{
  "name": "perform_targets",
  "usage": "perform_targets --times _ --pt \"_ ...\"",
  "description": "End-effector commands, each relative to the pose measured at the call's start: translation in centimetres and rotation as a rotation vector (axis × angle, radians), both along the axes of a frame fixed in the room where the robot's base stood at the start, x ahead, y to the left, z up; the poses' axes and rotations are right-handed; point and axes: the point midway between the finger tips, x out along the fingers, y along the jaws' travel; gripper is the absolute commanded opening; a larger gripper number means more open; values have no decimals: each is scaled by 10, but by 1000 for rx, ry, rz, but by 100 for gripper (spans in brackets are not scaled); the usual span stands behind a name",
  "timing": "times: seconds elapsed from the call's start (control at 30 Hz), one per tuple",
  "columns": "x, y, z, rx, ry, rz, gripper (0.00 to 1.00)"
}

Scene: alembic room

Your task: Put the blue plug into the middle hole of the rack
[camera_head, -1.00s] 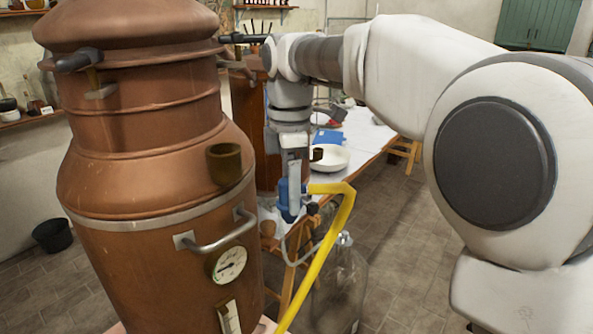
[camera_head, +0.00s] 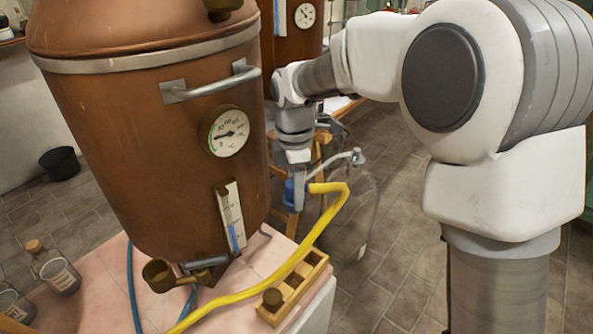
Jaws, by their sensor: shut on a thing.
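My gripper (camera_head: 298,193) is shut on the blue plug (camera_head: 289,191), in the middle of the view beside the copper still. The gripper's finger hides part of the plug. A yellow hose (camera_head: 325,230) meets the plug's right side and curves down toward the table. The wooden rack (camera_head: 318,277) lies at the table's right edge, below and apart from the gripper.
The big copper still (camera_head: 150,150) with its gauge (camera_head: 229,133) and handle fills the left. A brass spout (camera_head: 160,275) and blue tubes are below it. A clear glass vessel (camera_head: 350,225) stands right of the plug.

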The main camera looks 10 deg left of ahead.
Motion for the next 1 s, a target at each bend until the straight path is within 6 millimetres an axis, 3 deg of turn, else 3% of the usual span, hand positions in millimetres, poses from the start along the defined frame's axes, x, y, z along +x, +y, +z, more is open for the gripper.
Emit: perform_targets --times 0.03,0.1,0.5,0.7,1.0 --pt "-1 0 -24 -1 2 4 0" --pt "-3 0 -45 0 2 10 0" --pt "-17 -3 -154 3 4 39 0" --pt "-21 -4 -181 5 3 49 0" --pt "-23 -4 -195 6 3 52 0"
